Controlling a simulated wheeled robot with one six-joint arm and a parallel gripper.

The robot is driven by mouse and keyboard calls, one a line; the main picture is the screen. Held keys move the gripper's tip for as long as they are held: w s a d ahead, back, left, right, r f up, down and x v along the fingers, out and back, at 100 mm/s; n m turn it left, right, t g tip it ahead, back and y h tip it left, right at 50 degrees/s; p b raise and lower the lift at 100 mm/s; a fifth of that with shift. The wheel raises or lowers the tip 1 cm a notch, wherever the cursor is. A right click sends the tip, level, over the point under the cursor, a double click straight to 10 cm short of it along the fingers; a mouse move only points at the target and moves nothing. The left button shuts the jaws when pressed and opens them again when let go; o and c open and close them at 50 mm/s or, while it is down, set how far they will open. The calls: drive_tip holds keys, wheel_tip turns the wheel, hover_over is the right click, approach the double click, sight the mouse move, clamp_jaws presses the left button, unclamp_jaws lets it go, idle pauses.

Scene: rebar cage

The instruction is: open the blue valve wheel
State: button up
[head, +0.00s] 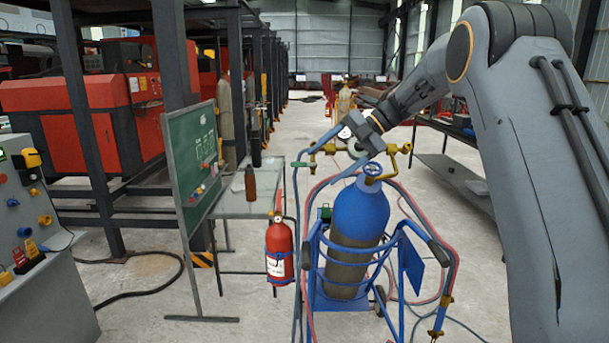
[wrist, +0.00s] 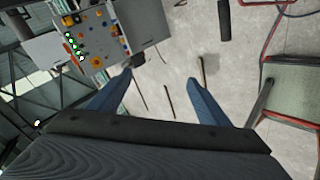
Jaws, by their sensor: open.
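The blue valve wheel (head: 373,169) sits on top of the blue gas cylinder (head: 358,212) in the head view, below brass regulator fittings (head: 392,149). My gripper (head: 325,164) is open, above and left of the wheel in the picture, its blue fingers pointing down and left. The lower finger passes close to the wheel in the picture; I cannot tell the gap in depth. In the wrist view my open gripper (wrist: 160,78) has nothing between its fingers, and the wheel does not show there.
The cylinder stands in a blue cart (head: 410,262) with red and blue hoses around it. A red fire extinguisher (head: 279,248) and a green board (head: 193,160) stand to the left. A control console (head: 30,225) is at the far left, also in the wrist view (wrist: 140,25).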

drive_tip(key=w+a+r+m+t+b, duration=0.2)
drive_tip(key=w+m+t+b, duration=0.1)
drive_tip(key=w+m+t, duration=0.55)
drive_tip(key=s+d+f+m+t+h, duration=0.2)
drive_tip(key=d+f+m+t+h, duration=0.15)
drive_tip(key=d+m, duration=0.3)
drive_tip(key=s+d+f+m+g+h+b, duration=0.1)
drive_tip(key=s+d+f+m+h, duration=0.2)
drive_tip(key=s+d+f+m, duration=0.35)
drive_tip(key=s+d+f+m+g+h+b, duration=0.1)
drive_tip(key=s+d+f+m+h+b, duration=0.2)
drive_tip(key=s+f, duration=0.5)
drive_tip(key=s+f+m+g, duration=0.3)
drive_tip(key=s+f, duration=0.3)
drive_tip(key=s, duration=0.7)
drive_tip(key=s+a+f+m+g, duration=0.1)
drive_tip(key=s+f+m+g, duration=0.2)
drive_tip(key=s, duration=1.1)
wheel_tip(320, 180, down, 4)
drive_tip(key=g, duration=0.2)
drive_tip(key=shift+g+h+b, duration=0.3)
drive_tip(key=shift+h, duration=0.05)
drive_tip(key=shift+m, duration=0.25)
